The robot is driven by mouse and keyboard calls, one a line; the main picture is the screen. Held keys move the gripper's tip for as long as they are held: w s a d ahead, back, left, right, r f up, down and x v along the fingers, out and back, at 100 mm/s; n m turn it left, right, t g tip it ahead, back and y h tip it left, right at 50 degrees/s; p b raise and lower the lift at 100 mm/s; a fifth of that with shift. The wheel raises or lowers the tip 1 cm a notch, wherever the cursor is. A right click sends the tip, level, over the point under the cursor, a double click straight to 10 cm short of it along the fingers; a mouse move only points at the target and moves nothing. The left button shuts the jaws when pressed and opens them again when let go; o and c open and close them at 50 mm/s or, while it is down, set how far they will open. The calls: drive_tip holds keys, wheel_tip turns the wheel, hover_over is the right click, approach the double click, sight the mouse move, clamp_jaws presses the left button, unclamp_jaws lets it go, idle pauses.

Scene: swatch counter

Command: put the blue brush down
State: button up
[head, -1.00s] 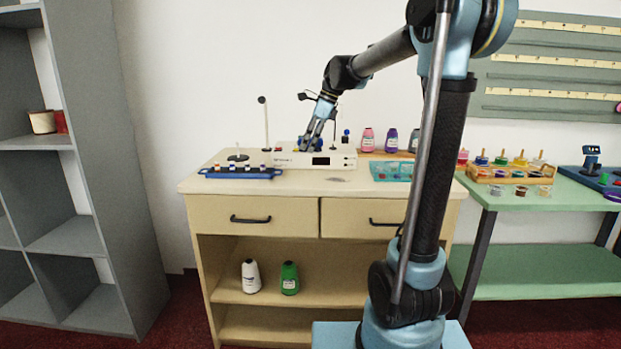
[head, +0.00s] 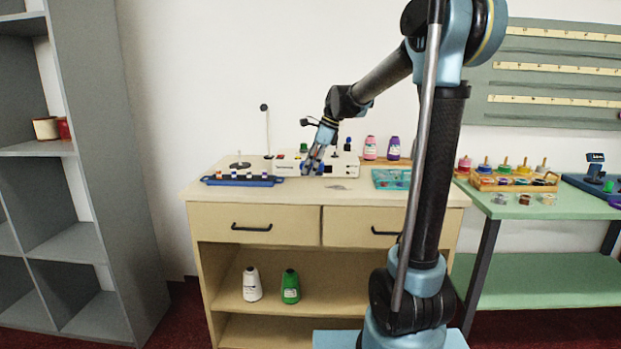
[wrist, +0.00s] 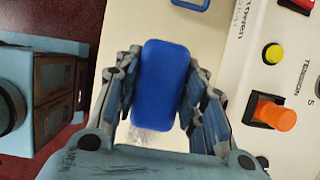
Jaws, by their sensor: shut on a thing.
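My gripper (head: 311,165) is over the wooden counter (head: 345,196), just in front of the white machine. In the wrist view my gripper (wrist: 160,95) is shut on the blue brush (wrist: 163,85), with a finger on each side of its blue block. Pale bristle-like marks show at the block's lower end. In the head view the brush is too small and covered to make out clearly. I cannot tell whether it touches the counter top.
The white machine (head: 345,165) with knobs stands right behind my gripper; its orange knob (wrist: 274,115) shows in the wrist view. A blue tray (head: 240,181) lies to the left, a teal tray (head: 390,180) to the right.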

sight(311, 187)
drive_tip(key=shift+f, duration=1.75)
drive_tip(key=shift+f, duration=0.6)
drive_tip(key=o, duration=1)
drive_tip(key=shift+o, duration=0.2)
drive_tip(key=shift+r, duration=0.55)
drive_tip(key=d+v, duration=0.1)
drive_tip(key=v, duration=1.6)
drive_tip(key=s+d+f+n+h, duration=0.1)
drive_tip(key=s+d+f+n, duration=0.3)
drive_tip(key=s+f, duration=0.6)
drive_tip(key=s+d+f+n+t+h, duration=0.1)
drive_tip(key=s+d+f+n+h, duration=0.1)
drive_tip(key=s+d+f+n, duration=0.3)
drive_tip(key=s+d+f+n+t+h, duration=0.1)
drive_tip(key=s+d+f+n, duration=0.4)
drive_tip(key=s+f+n, duration=0.4)
drive_tip(key=s+f, duration=0.6)
drive_tip(key=s, duration=0.1)
drive_tip(key=shift+s+n, duration=0.3)
drive_tip(key=shift+s, duration=0.05)
